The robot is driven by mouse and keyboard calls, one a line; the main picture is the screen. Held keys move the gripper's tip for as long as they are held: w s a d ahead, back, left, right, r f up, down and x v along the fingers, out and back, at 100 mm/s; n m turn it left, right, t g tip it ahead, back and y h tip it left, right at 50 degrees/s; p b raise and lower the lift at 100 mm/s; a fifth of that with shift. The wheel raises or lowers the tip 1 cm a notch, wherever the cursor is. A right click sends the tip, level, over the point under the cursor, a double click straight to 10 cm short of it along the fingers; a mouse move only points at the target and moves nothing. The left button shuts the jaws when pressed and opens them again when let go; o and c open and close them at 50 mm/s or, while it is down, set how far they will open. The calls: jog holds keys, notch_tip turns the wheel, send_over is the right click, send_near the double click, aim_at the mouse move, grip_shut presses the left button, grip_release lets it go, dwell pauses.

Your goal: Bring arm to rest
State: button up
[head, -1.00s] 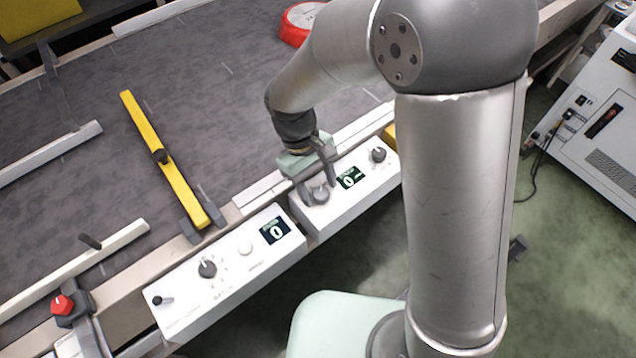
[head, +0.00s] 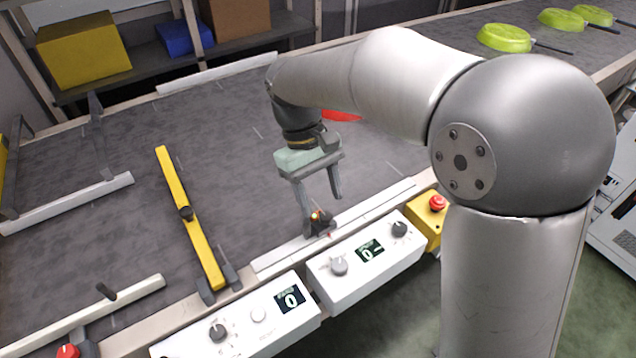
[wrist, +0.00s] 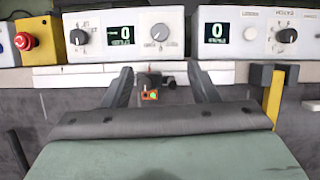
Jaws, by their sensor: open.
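My gripper (head: 320,208) is open and empty. It hangs above the near edge of the grey conveyor belt (head: 110,260), behind the white control boxes. In the wrist view my gripper (wrist: 158,84) shows its two fingers spread apart, pointing toward the control boxes. A small dark device with red and green lit spots (wrist: 150,95) shows between the fingers there. Nothing is held between the fingers.
A white control box (head: 365,265) with knobs and a display stands in front, with another (head: 240,325) to its left. A red stop button (head: 437,203) sits on a yellow box at right. A yellow bar (head: 190,220) crosses the belt. Green pans (head: 505,38) lie at the far right.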

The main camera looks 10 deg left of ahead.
jog(key=shift+v, duration=0.85)
jog(key=s+d+r+m+t+y+p, duration=0.1)
jog(key=s+d+m+y+p, duration=0.2)
jog(key=d, duration=1.1)
jog(key=s+d+f+m+t, duration=0.2)
jog(key=s+d+m, duration=0.4)
jog(key=d, duration=0.5)
jog(key=s+f, duration=0.1)
jog(key=s, duration=0.1)
jog(key=shift+s+f+m+y, duration=0.25)
jog(key=shift+s+m+y, duration=0.05)
jog(key=shift+s, duration=0.1)
